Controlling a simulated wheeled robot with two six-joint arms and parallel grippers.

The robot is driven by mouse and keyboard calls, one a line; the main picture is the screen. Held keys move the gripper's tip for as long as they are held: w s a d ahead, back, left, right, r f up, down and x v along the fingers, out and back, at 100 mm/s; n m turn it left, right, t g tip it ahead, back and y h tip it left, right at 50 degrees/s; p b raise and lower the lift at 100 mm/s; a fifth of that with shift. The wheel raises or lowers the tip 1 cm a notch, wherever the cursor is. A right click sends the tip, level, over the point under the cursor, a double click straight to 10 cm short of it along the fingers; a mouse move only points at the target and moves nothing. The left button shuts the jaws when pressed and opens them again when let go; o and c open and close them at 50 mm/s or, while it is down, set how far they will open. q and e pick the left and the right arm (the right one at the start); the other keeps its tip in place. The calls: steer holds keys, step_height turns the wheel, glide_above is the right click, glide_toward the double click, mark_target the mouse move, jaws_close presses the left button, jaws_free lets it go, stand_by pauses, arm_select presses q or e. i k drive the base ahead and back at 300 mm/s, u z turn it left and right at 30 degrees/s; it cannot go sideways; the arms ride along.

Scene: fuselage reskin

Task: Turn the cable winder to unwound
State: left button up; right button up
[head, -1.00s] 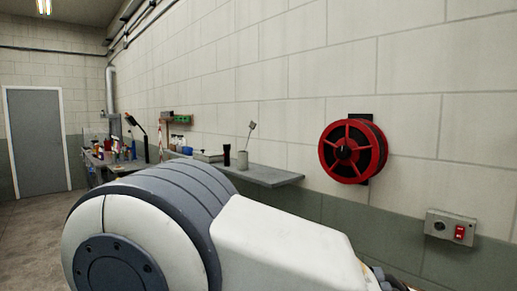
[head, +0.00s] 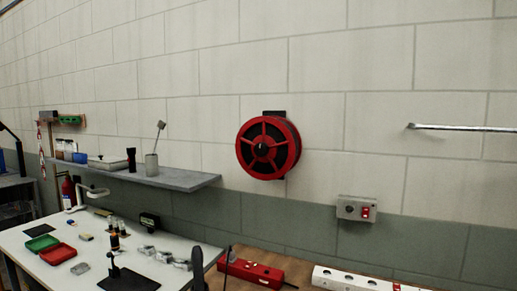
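The cable winder (head: 270,128) is a round red reel with spokes and a black core, mounted on the block wall a little right of the picture's middle. Neither of my grippers is in view, and nothing touches the winder.
A grey shelf (head: 185,181) with a cup and a black item is left of the winder. A white table (head: 110,258) holds red and green trays. A grey switch box (head: 352,210) is at lower right. A red power strip (head: 250,272) lies on a wooden surface.

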mark_target(261, 150)
steer(key=z, duration=0.3)
steer(key=k, duration=0.35)
steer(key=u, duration=1.8)
steer(key=i, duration=1.5)
steer(key=z, duration=0.75)
